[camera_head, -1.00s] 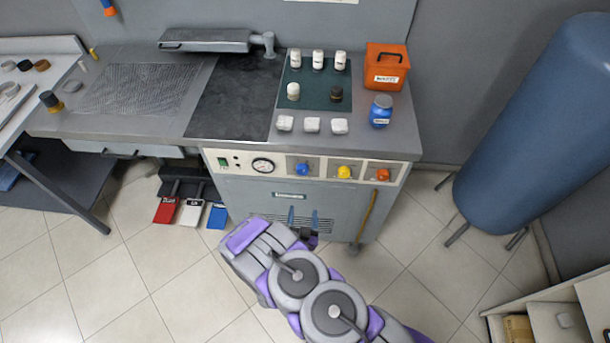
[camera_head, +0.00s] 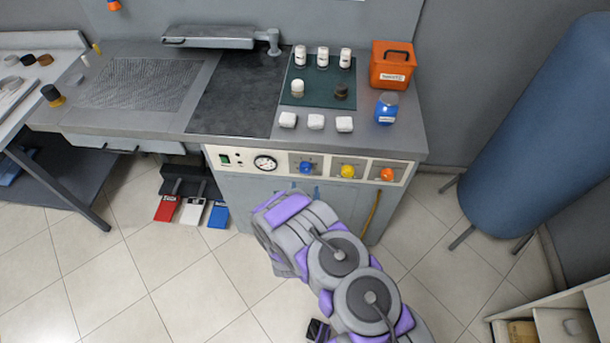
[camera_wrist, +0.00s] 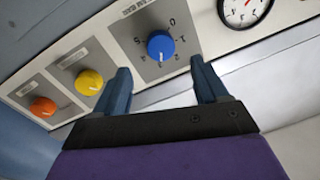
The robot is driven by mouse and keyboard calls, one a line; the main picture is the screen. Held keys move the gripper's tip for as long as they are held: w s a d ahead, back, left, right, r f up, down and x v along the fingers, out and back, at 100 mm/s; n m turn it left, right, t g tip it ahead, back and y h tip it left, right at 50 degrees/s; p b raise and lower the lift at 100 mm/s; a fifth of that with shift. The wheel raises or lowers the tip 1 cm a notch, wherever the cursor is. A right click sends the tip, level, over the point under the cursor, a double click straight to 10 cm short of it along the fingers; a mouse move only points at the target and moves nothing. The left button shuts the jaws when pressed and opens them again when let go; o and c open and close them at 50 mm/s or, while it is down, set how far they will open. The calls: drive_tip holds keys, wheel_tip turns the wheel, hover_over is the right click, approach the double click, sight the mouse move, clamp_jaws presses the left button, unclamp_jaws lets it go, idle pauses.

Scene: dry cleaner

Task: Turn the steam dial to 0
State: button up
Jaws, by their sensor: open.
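The blue dial (camera_head: 305,167) is on the front panel of the work unit, between the gauge and the yellow knob. The dial appears beyond and between the fingertips, apparently untouched.
A yellow knob (camera_wrist: 89,82) and an orange knob (camera_wrist: 43,107) sit beside the dial on one side, and a round gauge (camera_wrist: 244,8) on the other. A yellow-brown bar (camera_head: 372,215) hangs on the unit's front. Red, white and blue pedals (camera_head: 192,210) lie on the floor.

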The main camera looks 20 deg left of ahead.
sight(305, 171)
drive_tip(key=b+x, duration=0.1)
drive_tip(key=x, duration=0.6)
drive_tip(key=shift+w+a+b, duration=0.1)
drive_tip(key=shift+w+b, duration=0.2)
drive_tip(key=shift+b, duration=0.1)
drive_tip(key=c, duration=1.1)
drive_tip(key=shift+o, duration=0.2)
